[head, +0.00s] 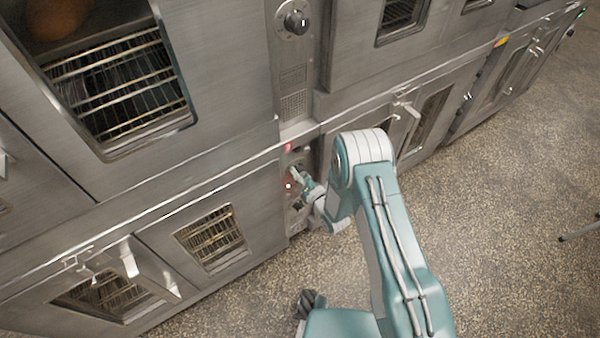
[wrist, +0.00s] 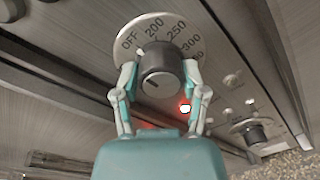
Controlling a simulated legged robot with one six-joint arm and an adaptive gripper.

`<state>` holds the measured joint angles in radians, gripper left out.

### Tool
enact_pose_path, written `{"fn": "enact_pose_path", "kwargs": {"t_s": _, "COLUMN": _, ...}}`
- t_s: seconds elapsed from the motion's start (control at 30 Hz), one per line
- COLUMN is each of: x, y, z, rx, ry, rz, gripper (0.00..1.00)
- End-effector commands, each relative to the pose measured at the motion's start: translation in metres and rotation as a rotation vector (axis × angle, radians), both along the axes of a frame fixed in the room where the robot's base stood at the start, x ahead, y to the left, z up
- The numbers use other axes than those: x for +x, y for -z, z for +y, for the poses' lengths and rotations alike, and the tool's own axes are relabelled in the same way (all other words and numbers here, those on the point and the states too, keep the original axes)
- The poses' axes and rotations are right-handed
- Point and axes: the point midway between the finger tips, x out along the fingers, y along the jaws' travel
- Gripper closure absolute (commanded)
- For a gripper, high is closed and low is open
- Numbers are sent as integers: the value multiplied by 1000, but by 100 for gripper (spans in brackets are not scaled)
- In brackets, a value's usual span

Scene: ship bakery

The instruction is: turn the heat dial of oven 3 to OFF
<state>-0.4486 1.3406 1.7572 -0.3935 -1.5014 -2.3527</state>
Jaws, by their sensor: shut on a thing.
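The heat dial (wrist: 160,70) is a dark round knob on a pale round plate (wrist: 185,27) marked OFF, 200, 250 and 300. OFF is at the plate's upper left. A short pale line shows on the knob's face, left of its middle; I cannot tell which mark it points to. My gripper (wrist: 160,76) has one finger on each side of the knob and is shut on it. In the head view my gripper (head: 301,180) is at the narrow control panel between the lower oven doors, where the arm mostly hides the dial. No oven number is readable.
A red lamp (wrist: 185,107) glows just below the dial. A second knob (wrist: 255,134) sits lower right on the panel. Another dial (head: 295,22) is on the upper panel. Oven doors with handles (head: 150,270) flank the panel. Speckled floor (head: 520,180) is open at right.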

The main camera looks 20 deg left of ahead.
Motion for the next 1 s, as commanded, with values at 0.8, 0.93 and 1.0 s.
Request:
{"fn": "enact_pose_path", "kwargs": {"t_s": 0.8, "x": 0, "y": 0, "z": -3, "rx": -2, "ry": 3, "rz": -1, "gripper": 13}}
{"fn": "enact_pose_path", "kwargs": {"t_s": 0.93, "x": -5, "y": 0, "z": -9, "rx": -2, "ry": 4, "rz": 1, "gripper": 13}}
{"fn": "enact_pose_path", "kwargs": {"t_s": 1.0, "x": -11, "y": 0, "z": -16, "rx": -3, "ry": 4, "rz": 2, "gripper": 13}}
